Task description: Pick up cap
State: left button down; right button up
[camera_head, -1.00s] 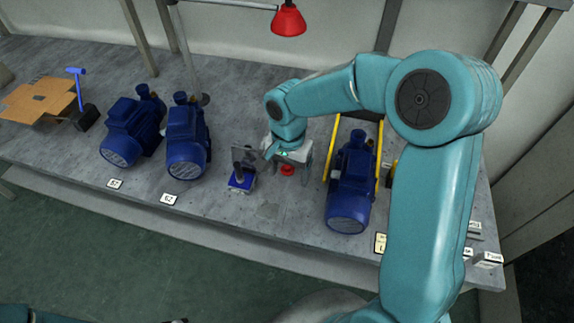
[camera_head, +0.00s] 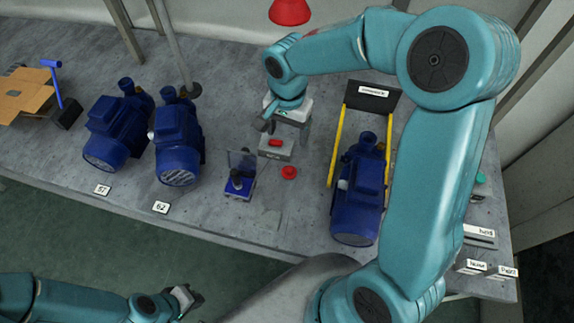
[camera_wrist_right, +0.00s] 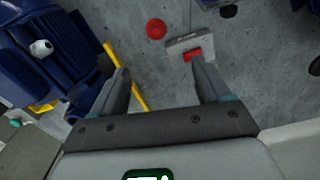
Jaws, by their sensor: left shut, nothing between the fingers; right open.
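The cap, a small red disc (camera_head: 289,172), lies on the grey bench between a small blue device and the right-hand blue pump. In the right wrist view the cap (camera_wrist_right: 156,28) is ahead of the fingertips, apart from them. My right gripper (camera_head: 286,128) is open and empty above the bench, behind the cap in the head view. Its two fingers (camera_wrist_right: 162,72) are spread in the wrist view, the right one overlapping a grey block with a red top (camera_wrist_right: 176,45). My left gripper (camera_head: 187,300) is shut and empty at the lower left, in front of the bench.
The grey block (camera_head: 288,151) stands just behind the cap. The blue device (camera_head: 239,184) with a clear plate is to its left. A blue pump (camera_head: 358,205) sits between yellow rails at right; pumps 57 (camera_head: 115,130) and 62 (camera_head: 178,145) stand left.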

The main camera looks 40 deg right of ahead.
notch_tip(320, 180, down, 3)
jog(key=s, duration=0.1)
send_over(289, 168)
jog(key=f, duration=0.7)
jog(key=shift+s+a+p, duration=0.15)
jog(key=shift+a+p, duration=0.05)
jog(key=shift+p, duration=0.2)
jog(key=shift+s+f, duration=0.2)
jog(key=shift+s+d+f, duration=0.1)
jog(key=shift+f, duration=0.15)
jog(key=f, duration=0.1)
jog(key=f+p, duration=0.1)
jog(key=f, duration=0.2)
jog(key=shift+w+f, duration=0.1)
jog(key=shift+w, duration=0.25)
jog(key=shift+f+p, duration=0.3)
jog(key=shift+s+d, duration=0.1)
jog(key=shift+s, duration=0.1)
jog(key=shift+w+f, duration=0.1)
jog(key=shift+w, duration=0.05)
jog(key=c, duration=1.1)
jog(key=shift+c, duration=0.6)
jog(key=shift+r, duration=0.2)
